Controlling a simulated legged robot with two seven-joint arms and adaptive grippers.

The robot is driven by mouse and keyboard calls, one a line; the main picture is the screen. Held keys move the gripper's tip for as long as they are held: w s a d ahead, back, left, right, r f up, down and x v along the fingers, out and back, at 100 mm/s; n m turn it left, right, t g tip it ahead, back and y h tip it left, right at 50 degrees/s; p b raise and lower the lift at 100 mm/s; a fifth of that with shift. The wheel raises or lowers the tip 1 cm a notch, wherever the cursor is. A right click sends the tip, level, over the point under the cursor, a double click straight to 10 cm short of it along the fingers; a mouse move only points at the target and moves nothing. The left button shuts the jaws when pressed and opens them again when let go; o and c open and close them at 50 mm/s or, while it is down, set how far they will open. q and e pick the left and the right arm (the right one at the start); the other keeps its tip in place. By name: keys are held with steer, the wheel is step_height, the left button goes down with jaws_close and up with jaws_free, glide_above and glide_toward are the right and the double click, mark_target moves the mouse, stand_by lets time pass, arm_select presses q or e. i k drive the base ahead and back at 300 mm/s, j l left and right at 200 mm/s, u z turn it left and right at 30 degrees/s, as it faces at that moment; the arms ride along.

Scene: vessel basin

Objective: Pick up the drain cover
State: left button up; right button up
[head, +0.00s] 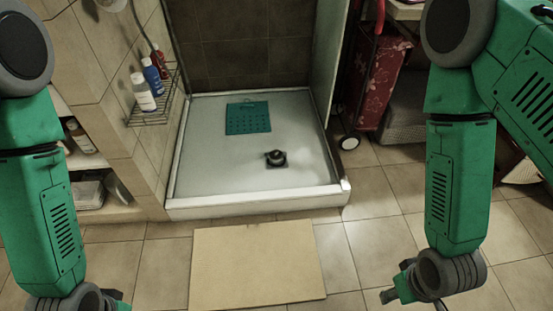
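A teal square plate with small holes (248,117) lies flat towards the back of the white shower basin (210,160). A small dark square piece with a round black top (276,158) sits nearer the basin's front. I cannot tell for sure which of the two is the drain cover. My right gripper (400,288) is low at the lower right, over the floor tiles and well apart from the basin. My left gripper (116,300) barely shows at the bottom left edge. Both are partly cut off or hidden by my wrists, and neither touches the pieces in the basin.
A tan mat (257,265) lies before the basin's raised front rim. Several bottles (143,92) stand on a wire rack (155,110) on the left wall. A glass panel and a red wheeled bag (382,80) stand at the right. The basin's floor is otherwise clear.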

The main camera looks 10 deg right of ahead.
mark_target(275, 157)
steer(key=i+l+z, duration=0.1)
steer(key=i+z, duration=0.25)
steer(key=i, duration=0.15)
steer(key=i+z, duration=0.35)
steer(key=i+j+z, duration=0.35)
steer(key=i, duration=0.25)
steer(key=l, duration=0.1)
